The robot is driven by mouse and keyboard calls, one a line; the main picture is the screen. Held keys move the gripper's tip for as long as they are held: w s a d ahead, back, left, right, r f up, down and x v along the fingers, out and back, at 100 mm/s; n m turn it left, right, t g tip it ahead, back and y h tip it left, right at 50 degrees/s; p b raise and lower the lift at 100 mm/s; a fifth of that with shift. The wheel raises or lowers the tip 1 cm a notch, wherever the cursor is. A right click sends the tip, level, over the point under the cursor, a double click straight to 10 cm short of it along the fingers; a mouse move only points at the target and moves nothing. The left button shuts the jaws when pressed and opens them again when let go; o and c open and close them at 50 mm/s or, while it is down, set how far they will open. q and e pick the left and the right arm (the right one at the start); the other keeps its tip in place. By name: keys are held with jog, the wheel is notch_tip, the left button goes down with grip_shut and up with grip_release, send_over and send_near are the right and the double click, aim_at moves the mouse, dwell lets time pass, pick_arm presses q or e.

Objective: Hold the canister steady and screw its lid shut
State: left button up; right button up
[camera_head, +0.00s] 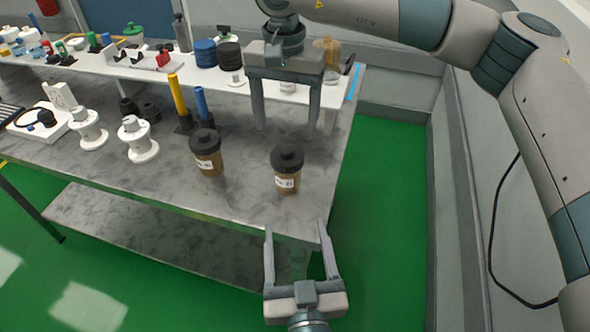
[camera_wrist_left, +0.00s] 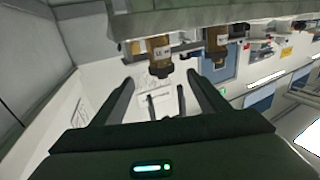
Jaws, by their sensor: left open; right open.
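Two brown canisters with black lids stand upright on the grey table: one near the front right (camera_head: 287,183), the other (camera_head: 208,163) to its left. Each lid sits on top; I cannot tell how tightly. My left gripper (camera_head: 295,229) is open and empty at the table's front edge, its fingers pointing toward the right-hand canister, clear of it. In the left wrist view, upside down, that canister (camera_wrist_left: 158,47) shows beyond the fingertips, the other (camera_wrist_left: 216,40) to its right. My right gripper (camera_head: 287,126) is open, pointing down behind the right-hand canister, with nothing between its fingers.
White spools (camera_head: 137,140) stand left of the canisters. Yellow (camera_head: 179,97) and blue (camera_head: 201,103) upright handles stand behind them. A raised white shelf (camera_head: 140,70) at the back holds many items. The table around the right-hand canister is bare.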

aim_at(289, 176)
pick_arm(q)
jog(key=shift+s+r, duration=0.1)
jog(key=shift+r, duration=0.05)
pick_arm(e)
jog(key=shift+s+r, duration=0.1)
jog(key=shift+s, duration=0.05)
pick_arm(q)
jog(key=w, duration=0.5)
jog(key=w+a, duration=0.1)
jog(key=w, duration=1.1)
jog(key=shift+w+a, duration=0.2)
jog(key=shift+w, duration=0.05)
grip_shut()
dwell(0.5)
pick_arm(e)
jog(key=shift+f, duration=4.05)
